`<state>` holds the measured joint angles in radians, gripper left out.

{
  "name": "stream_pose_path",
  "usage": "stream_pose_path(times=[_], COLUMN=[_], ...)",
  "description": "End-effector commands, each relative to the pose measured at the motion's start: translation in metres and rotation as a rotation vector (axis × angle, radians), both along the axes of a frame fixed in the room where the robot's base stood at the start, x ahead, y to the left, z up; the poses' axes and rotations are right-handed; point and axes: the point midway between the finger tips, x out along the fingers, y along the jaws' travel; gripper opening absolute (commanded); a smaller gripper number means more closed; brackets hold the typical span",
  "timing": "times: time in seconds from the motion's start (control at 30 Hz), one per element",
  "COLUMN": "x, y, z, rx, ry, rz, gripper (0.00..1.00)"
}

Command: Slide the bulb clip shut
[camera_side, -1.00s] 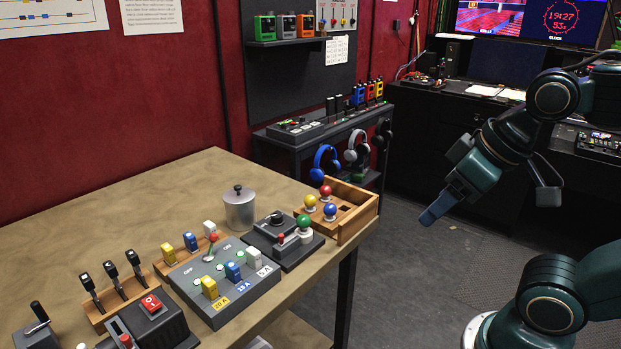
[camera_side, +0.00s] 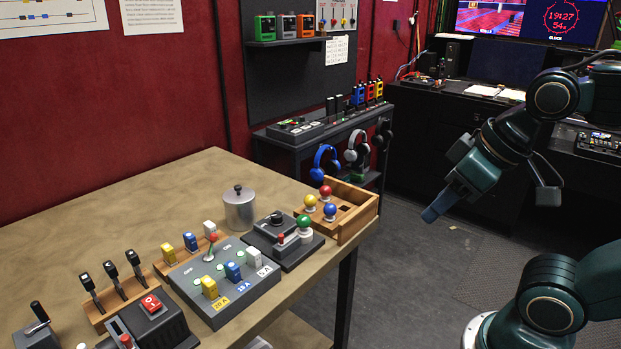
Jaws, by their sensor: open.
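The dark bulb base (camera_side: 284,254) stands on the table between the lidded can and the wooden box. It carries a green bulb (camera_side: 304,222) upright at its right, a small red-tipped lever (camera_side: 281,238), and a black knob (camera_side: 276,217) on a raised block. I take the red-tipped lever to be the bulb clip's slider; its exact position is too small to tell. My gripper (camera_side: 431,214) hangs in the air right of the table, well apart from the base. Its fingers overlap in this view, and nothing shows between them; it is open.
A wooden box (camera_side: 358,225) holds red (camera_side: 325,191) and blue (camera_side: 330,210) bulbs at the table's right edge. A lidded metal can (camera_side: 239,208) stands behind the base. A grey switch panel (camera_side: 222,280) lies left of it. The table's back left is clear.

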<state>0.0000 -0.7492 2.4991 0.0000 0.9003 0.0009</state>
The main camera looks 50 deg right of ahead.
Motion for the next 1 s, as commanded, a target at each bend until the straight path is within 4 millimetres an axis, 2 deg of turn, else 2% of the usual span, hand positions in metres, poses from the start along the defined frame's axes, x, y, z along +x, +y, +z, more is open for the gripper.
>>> stream_pose_path(times=[0.17, 0.37, 0.7, 1.0], x=[0.007, 0.028, 0.092, 0.154], y=[0.0, 0.002, 0.009, 0.018], z=[0.004, 0.016, 0.035, 0.035], rx=[0.009, 0.039, 0.109, 0.154], ry=[0.012, 0.053, 0.158, 0.251], rz=[-0.015, -0.067, -0.221, -0.366], gripper=[0.33, 0.33, 0.33, 0.33])
